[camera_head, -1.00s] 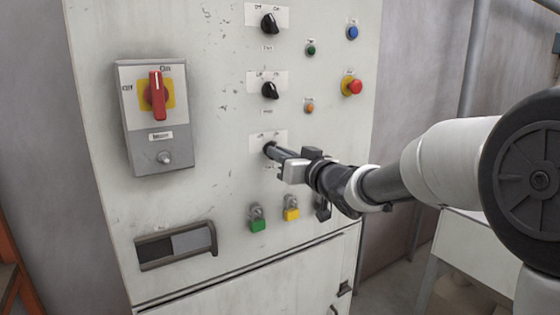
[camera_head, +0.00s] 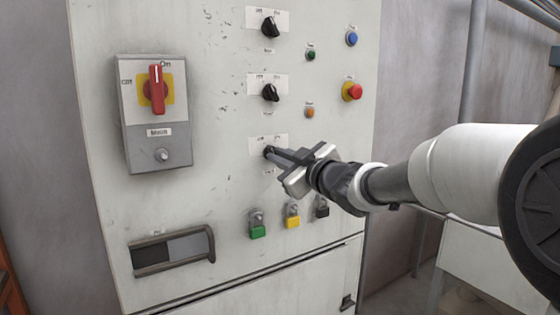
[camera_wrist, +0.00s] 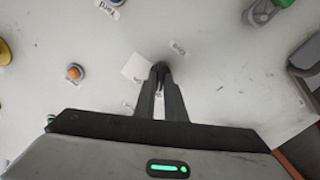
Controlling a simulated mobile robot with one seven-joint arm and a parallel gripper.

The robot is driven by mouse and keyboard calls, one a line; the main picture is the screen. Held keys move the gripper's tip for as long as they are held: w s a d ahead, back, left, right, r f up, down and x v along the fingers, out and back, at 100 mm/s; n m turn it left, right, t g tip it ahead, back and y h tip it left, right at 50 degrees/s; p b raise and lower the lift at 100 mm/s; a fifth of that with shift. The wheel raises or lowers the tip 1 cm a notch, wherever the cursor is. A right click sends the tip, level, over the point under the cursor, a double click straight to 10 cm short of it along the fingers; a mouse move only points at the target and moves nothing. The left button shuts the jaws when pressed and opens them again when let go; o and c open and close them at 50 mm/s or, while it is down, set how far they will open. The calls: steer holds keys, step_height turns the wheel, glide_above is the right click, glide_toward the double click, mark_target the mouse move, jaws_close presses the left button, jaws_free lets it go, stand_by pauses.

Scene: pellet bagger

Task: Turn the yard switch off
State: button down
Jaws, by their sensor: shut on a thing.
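Three black rotary switches stand in a column on the light grey panel (camera_head: 215,190). The lowest, which I take as the yard switch (camera_head: 267,150), has its knob between my fingertips. Its white plate shows above it; the small label below is too small to read and partly hidden in the head view. My gripper (camera_head: 274,154) reaches in from the right and is shut on this knob. In the wrist view the fingertips (camera_wrist: 160,72) close around the dark knob (camera_wrist: 161,65). The fingers cover most of it, so I cannot read its pointer direction.
Above are the middle switch (camera_head: 270,92) and top switch (camera_head: 270,27). A red-handled main switch (camera_head: 156,88) is at left. Blue, green, orange and red buttons (camera_head: 352,91) are at right. Green, yellow (camera_head: 292,216) and black padlocks hang close below my gripper.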

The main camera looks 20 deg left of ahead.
stand_by(0.4)
steer(key=c, duration=1.8)
jaws_free()
steer(key=p+v, duration=0.2)
steer(key=v, duration=1.5)
steer(key=shift+s+d, duration=0.15)
steer(key=shift+s, duration=0.1)
